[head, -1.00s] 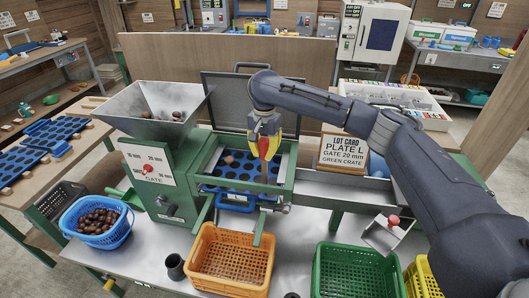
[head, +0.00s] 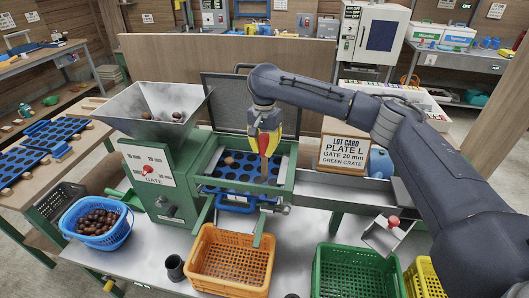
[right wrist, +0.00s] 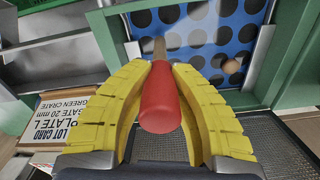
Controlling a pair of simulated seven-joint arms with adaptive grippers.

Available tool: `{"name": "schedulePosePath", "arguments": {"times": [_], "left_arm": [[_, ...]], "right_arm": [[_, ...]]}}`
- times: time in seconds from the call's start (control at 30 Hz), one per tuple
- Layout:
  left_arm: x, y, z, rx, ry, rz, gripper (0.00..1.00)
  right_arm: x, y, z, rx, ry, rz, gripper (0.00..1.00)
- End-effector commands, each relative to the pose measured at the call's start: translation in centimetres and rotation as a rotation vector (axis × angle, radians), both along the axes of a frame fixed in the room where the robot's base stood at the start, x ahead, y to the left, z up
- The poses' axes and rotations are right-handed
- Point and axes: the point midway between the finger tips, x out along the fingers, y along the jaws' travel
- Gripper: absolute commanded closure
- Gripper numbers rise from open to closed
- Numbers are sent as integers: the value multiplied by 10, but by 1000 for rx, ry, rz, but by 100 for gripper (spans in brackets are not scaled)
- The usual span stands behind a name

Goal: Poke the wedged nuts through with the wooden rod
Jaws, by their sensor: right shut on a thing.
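My right gripper (head: 266,143) is shut on the red handle of the wooden rod (head: 264,170). The rod points down over the right part of the blue holed plate (head: 212,182) in the green frame. In the right wrist view the red handle (right wrist: 160,98) sits between my yellow fingers, and the rod's far end lies over the plate (right wrist: 240,28); I cannot tell whether it is in a hole. One brown nut (head: 229,160) sits on the plate left of the rod; it also shows in the right wrist view (right wrist: 231,66). My left gripper is out of view.
The hopper (head: 150,97) with a few nuts stands left of the plate. A blue basket of nuts (head: 66,222) is at left. Orange (head: 200,262) and green (head: 330,250) crates stand in front. The lot card (head: 345,152) reads Plate L, gate 20 mm, green crate.

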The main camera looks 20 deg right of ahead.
Motion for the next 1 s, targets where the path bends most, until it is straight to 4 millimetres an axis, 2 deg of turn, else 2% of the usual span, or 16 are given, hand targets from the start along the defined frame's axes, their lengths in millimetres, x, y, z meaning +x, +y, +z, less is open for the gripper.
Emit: {"name": "schedulePosePath", "arguments": {"times": [0.6, 1.0], "left_arm": [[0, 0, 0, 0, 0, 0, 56], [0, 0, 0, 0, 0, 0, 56]], "right_arm": [[1, 0, 42, -1, -2, 0, 100], [0, 0, 49, 1, -1, 0, 100]]}}
